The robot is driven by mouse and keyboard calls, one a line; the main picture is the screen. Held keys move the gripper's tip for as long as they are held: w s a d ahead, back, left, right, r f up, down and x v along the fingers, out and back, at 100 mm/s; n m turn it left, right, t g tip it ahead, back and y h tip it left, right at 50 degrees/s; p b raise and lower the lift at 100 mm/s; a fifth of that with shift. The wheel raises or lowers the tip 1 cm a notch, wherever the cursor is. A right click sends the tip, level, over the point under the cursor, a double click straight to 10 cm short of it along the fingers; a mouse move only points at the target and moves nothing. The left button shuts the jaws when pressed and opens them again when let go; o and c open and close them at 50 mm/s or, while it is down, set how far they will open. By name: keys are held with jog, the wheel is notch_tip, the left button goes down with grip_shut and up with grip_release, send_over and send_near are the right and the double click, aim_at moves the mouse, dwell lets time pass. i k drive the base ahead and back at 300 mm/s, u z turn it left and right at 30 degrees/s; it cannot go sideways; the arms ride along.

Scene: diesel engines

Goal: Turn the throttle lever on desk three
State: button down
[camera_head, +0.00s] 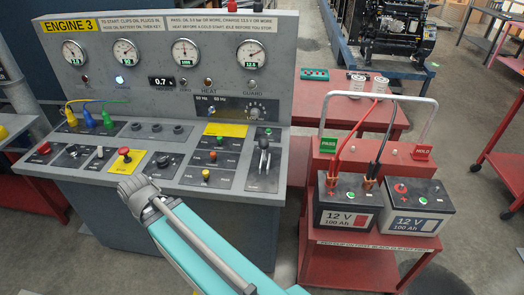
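The desk marked ENGINE 3 (70,26) stands at the left and centre of the head view. A lever with a dark knob (264,144) stands up from a black slotted plate (262,176) at the right end of its sloping top. It looks like the throttle lever, but its label is too small to read. My arm reaches in from the bottom, and its grey end with my gripper (133,189) is over the desk's front edge, left of the lever and apart from it. The fingers are too small and turned away to show whether they are open.
Coloured plugs (88,117) stand at the left. A red trolley (345,267) with two batteries (347,198) stands close on the right.

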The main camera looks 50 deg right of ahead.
aim_at(263, 143)
jog(key=k, duration=2.05)
jog(key=z, duration=0.7)
jog(key=i, duration=1)
jog(key=u, duration=0.05)
